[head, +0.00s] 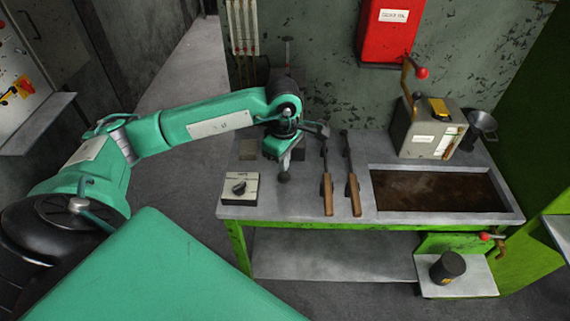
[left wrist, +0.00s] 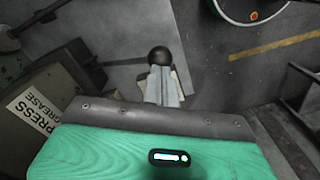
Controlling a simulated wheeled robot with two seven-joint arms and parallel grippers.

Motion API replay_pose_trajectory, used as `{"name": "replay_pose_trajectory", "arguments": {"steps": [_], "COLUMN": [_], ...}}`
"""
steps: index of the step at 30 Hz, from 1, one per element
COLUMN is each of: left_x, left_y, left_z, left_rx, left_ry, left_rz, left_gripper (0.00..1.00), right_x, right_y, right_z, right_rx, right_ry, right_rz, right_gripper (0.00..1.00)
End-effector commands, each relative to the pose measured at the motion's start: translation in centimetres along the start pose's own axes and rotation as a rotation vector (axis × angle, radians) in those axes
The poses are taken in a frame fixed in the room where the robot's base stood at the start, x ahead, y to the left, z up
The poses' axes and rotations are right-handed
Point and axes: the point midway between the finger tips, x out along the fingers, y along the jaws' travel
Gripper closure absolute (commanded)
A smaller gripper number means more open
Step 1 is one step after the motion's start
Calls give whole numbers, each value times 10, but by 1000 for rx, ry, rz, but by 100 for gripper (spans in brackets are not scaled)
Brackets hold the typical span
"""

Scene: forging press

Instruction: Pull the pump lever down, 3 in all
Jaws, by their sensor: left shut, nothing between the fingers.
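My left gripper (head: 286,164) is shut and empty over the back left of the bench, pointing down. A dark round knob (head: 284,177), which looks like the end of the pump lever, shows right at its fingertips. In the left wrist view the closed fingers (left wrist: 163,85) point at this black knob (left wrist: 160,56) and overlap it; I cannot tell whether they touch. The lever's rod and pivot are mostly hidden by my gripper and arm. A grey box with a "PRESS GREASE" label (left wrist: 35,112) stands left of the fingers. My right gripper is not in view.
The bench (head: 300,207) holds a switch box (head: 240,188), two wooden-handled tools (head: 328,195) and a dark sunken tray (head: 435,190). A grey box (head: 425,130) with a red-knobbed lever (head: 421,73) stands at the back right. A red box (head: 388,35) hangs above.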

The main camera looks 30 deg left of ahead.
Motion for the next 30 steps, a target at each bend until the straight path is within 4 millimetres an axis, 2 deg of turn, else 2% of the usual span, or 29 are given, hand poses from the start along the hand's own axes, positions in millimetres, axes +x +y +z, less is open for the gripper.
{"name": "replay_pose_trajectory", "arguments": {"steps": [14,30], "left_x": [2,47], "left_y": [0,-8], "left_z": [0,4], "left_rx": [0,1], "left_ry": [0,1], "left_rz": [0,0], "left_gripper": [100,100], "right_x": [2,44], "right_y": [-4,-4], "right_z": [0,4], "right_rx": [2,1], "right_ry": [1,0], "right_rz": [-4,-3], "right_gripper": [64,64]}}
